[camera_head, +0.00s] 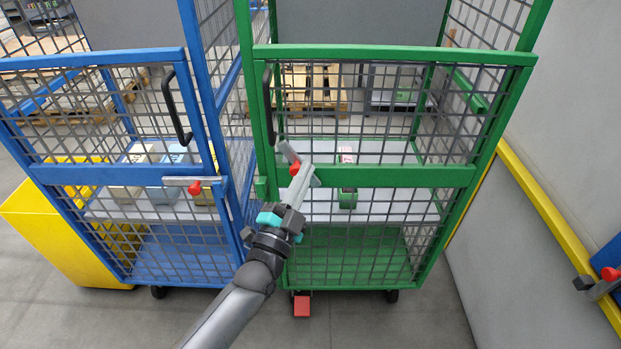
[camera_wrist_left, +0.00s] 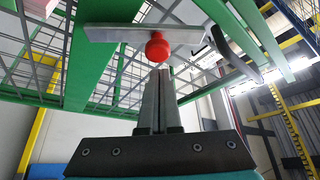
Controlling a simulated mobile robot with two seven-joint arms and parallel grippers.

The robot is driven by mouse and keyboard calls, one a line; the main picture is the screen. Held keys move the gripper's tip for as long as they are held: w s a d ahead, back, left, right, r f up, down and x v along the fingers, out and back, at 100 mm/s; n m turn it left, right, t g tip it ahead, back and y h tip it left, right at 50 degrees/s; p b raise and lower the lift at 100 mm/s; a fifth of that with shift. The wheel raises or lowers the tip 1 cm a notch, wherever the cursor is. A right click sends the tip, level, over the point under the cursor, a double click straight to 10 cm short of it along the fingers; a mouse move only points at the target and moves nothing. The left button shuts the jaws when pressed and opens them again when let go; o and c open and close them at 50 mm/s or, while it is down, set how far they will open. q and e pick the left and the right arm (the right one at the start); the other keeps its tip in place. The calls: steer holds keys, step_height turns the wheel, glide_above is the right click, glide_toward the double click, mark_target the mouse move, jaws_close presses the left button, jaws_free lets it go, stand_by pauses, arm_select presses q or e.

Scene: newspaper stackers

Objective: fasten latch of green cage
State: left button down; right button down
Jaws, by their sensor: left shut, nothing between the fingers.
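The green cage (camera_head: 388,177) stands at centre right, its mesh front door closed or nearly so. Its latch (camera_head: 287,150) is a grey bar with a red knob (camera_head: 294,168) at the left end of the green middle rail. The bar looks tilted in the head view. In the left wrist view the latch bar (camera_wrist_left: 115,33) and round red knob (camera_wrist_left: 158,47) are close ahead. My left gripper (camera_head: 309,174) is shut and empty, its fingertips (camera_wrist_left: 157,74) just short of or against the knob; I cannot tell if they touch. The fingers hide part of the latch. My right gripper is out of view.
A blue cage (camera_head: 107,175) stands close on the left, its latch (camera_head: 190,182) lying level. A black door handle (camera_head: 268,105) sits above the green latch. A red pedal (camera_head: 301,306) sticks out below. A grey wall with a yellow rail (camera_head: 555,222) bounds the right.

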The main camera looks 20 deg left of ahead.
arm_select(q)
steer(key=shift+a+f, duration=0.2)
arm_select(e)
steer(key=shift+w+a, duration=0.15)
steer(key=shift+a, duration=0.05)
arm_select(q)
steer(key=shift+a, duration=0.1)
